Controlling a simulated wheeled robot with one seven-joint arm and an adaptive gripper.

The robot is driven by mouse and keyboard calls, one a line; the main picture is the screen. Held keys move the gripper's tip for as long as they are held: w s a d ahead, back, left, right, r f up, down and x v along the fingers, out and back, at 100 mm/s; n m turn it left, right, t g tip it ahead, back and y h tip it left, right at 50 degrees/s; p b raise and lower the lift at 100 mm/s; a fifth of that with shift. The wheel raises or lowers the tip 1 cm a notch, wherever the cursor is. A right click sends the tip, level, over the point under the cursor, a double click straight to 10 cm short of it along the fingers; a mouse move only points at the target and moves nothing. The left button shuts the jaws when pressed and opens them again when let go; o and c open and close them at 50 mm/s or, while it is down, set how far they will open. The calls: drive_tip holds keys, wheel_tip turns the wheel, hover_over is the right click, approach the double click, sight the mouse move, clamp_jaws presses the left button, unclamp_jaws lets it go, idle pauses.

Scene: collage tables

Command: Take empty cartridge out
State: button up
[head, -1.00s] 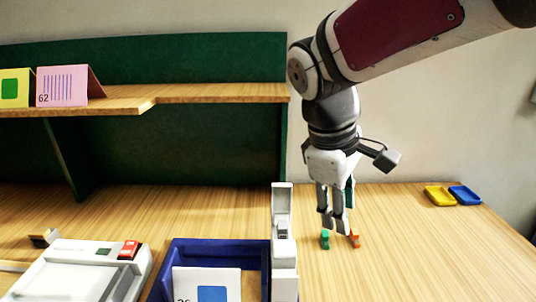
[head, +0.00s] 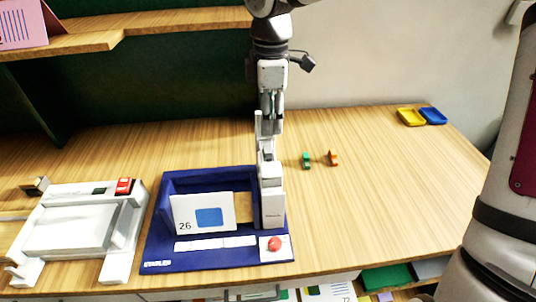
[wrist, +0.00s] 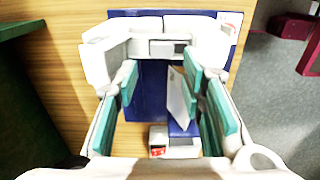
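A white upright device (head: 271,205) stands at the right side of the blue tray (head: 160,240). Its top is open, with a thin flap raised at the left. It also shows across the top of the wrist view (wrist: 140,47), with a small dark grey part (wrist: 181,46) in its opening; I cannot tell whether this is the empty cartridge. My gripper (head: 270,110) points down just above the device's top. In the wrist view its teal-padded fingers (wrist: 158,85) are apart with nothing clearly between them. Whether they touch the device is hidden.
A card marked 26 (head: 203,213) stands in the tray, with a red button (head: 274,243) at its front right. Small green (head: 306,160) and orange (head: 333,158) pieces lie to the right. A white machine (head: 80,225) stands left. The right tabletop is mostly clear.

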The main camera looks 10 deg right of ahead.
sight(270, 148)
drive_tip(key=shift+s+f, duration=0.15)
drive_tip(key=shift+f, duration=3.8)
clamp_jaws()
